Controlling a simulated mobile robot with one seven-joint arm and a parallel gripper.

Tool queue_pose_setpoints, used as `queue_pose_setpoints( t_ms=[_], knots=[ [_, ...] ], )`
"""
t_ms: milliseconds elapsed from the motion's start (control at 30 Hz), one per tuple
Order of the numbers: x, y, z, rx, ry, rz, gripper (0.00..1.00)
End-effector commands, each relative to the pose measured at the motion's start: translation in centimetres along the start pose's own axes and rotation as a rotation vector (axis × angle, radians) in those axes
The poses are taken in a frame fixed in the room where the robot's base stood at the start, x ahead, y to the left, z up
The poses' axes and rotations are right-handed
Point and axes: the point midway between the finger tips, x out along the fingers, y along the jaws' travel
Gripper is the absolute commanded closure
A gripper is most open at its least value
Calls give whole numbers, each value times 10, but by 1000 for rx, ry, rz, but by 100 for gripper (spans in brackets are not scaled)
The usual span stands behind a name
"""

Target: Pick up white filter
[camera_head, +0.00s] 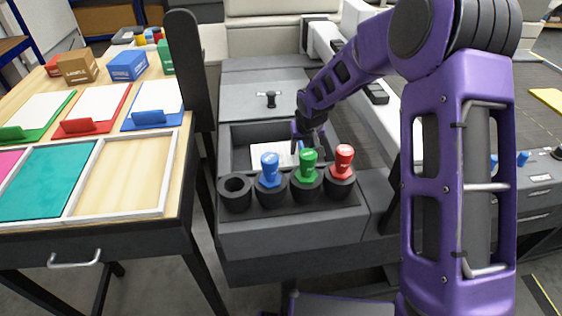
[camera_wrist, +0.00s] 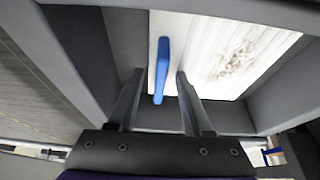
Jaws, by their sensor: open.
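The white filter (camera_wrist: 215,40) lies in a grey bin, with a brownish-grey speckled patch on its face and a blue upright handle (camera_wrist: 162,66). In the head view the filter (camera_head: 268,157) shows partly, behind the row of coloured bottles. My gripper (camera_head: 297,133) reaches down into the bin. In the wrist view my gripper (camera_wrist: 159,76) is open, with one finger on each side of the blue handle and gaps showing on both sides. I cannot tell how deep the fingertips are relative to the handle.
The grey bin (camera_wrist: 205,118) has walls close around my fingers. Blue (camera_head: 270,168), green (camera_head: 308,163) and red (camera_head: 344,160) bottles stand in black holders in front; the leftmost holder (camera_head: 235,192) is empty. A wooden table (camera_head: 185,150) with trays stands left.

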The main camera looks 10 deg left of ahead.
Motion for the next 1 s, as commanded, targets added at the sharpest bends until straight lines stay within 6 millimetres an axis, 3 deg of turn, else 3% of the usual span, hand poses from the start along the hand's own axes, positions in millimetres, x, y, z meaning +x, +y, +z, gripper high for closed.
queue_pose_setpoints(
  t_ms=[200,500,1000],
  knots=[
    [1,0,0,0,0,0,50],
    [0,0,0,0,0,0,100],
    [0,0,0,0,-1,0,100]
  ],
)
